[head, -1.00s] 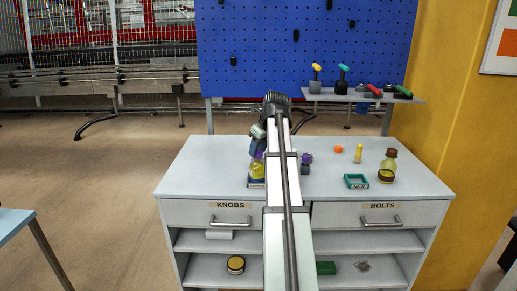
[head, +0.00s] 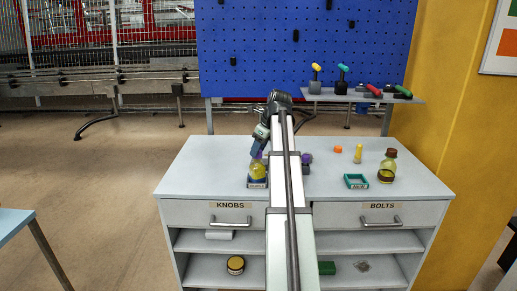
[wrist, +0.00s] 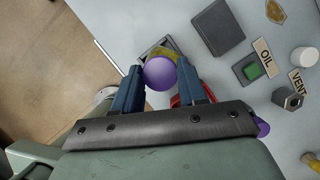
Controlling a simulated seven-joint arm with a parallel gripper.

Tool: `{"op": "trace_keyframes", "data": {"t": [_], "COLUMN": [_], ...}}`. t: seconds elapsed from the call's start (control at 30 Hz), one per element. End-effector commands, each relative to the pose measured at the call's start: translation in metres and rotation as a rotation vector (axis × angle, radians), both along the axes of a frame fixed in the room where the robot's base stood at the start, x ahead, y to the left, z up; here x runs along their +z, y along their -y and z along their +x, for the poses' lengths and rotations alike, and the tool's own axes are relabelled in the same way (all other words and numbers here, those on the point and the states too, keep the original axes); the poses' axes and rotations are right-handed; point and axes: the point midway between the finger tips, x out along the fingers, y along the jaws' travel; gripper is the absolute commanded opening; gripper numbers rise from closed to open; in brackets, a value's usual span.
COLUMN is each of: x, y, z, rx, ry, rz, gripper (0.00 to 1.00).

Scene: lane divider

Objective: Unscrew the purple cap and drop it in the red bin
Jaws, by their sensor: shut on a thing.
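A bottle with yellow contents (head: 257,172) stands upright at the front left of the worktop, on a labelled dark base. Its purple cap (wrist: 160,72) shows as a round top in the wrist view. My gripper (wrist: 161,82) is shut on this cap, one blue finger on each side. In the head view my gripper (head: 258,151) points down at the bottle top. Whether the cap is still threaded on the bottle cannot be told. A red rim (wrist: 182,99), perhaps the red bin, shows partly behind the right finger; my arm hides that area in the head view.
A second purple object (head: 307,158) stands right of my arm. An orange piece (head: 338,149), a yellow pin (head: 358,153), a teal frame (head: 356,181) and a brown-capped bottle (head: 387,167) stand on the right. The left of the worktop is clear.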

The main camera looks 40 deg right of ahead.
Motion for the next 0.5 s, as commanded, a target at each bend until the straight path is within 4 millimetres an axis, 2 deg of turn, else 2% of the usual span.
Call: {"op": "trace_keyframes", "data": {"t": [0.17,0.5], "x": [-0.0001,0.0001], "y": [0.0001,0.0011], "z": [0.0,0.0002], "rx": [0.003,0.149], "ry": [0.0,0.0], "rz": [0.0,0.001], "gripper": [0.24,0.24]}}
